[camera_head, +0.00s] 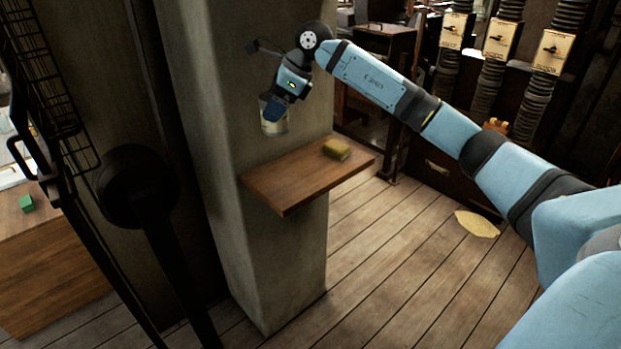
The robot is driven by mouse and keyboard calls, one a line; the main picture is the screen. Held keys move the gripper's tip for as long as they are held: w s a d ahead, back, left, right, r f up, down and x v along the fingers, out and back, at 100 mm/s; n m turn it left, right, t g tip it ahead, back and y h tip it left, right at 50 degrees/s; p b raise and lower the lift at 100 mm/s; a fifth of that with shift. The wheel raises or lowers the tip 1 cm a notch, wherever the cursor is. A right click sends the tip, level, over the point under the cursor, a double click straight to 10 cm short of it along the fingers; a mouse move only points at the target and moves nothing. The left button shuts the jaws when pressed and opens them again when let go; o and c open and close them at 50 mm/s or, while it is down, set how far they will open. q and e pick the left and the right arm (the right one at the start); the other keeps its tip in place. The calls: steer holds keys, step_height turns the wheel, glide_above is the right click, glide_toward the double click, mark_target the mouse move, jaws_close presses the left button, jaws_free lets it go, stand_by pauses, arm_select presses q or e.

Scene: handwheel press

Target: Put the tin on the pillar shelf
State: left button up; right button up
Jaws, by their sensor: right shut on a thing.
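The pillar shelf (290,178) is a brown wooden board fixed to a grey concrete pillar (262,270). My right gripper (272,108) is in front of the pillar, above the left part of the shelf, pointing down. It is shut on the tin (273,127), a pale can with its upper part hidden by the gripper. The tin appears above the board and apart from it. My left gripper does not show.
A yellowish block (337,149) lies on the shelf's right part. The board's left and front parts are bare. A dark handwheel-like machine part (138,187) stands left of the pillar. A wooden cabinet (50,265) with a green block (27,203) is at far left.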

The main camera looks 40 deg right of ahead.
steer(key=w+d+r+m+t+h+b, duration=0.2)
steer(key=d+r+m, duration=0.1)
steer(key=d+m, duration=0.2)
steer(key=p, duration=0.2)
glide_above(294, 177)
steer(key=shift+m, duration=0.3)
step_height(294, 177, down, 20)
steer(key=shift+r, duration=0.2)
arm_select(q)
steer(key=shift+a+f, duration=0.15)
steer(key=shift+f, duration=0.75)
arm_select(e)
steer(key=shift+d+f, duration=0.1)
steer(key=shift+f, duration=0.1)
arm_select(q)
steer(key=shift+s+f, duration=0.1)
arm_select(e)
steer(key=shift+f, duration=0.1)
steer(key=o, duration=1.1)
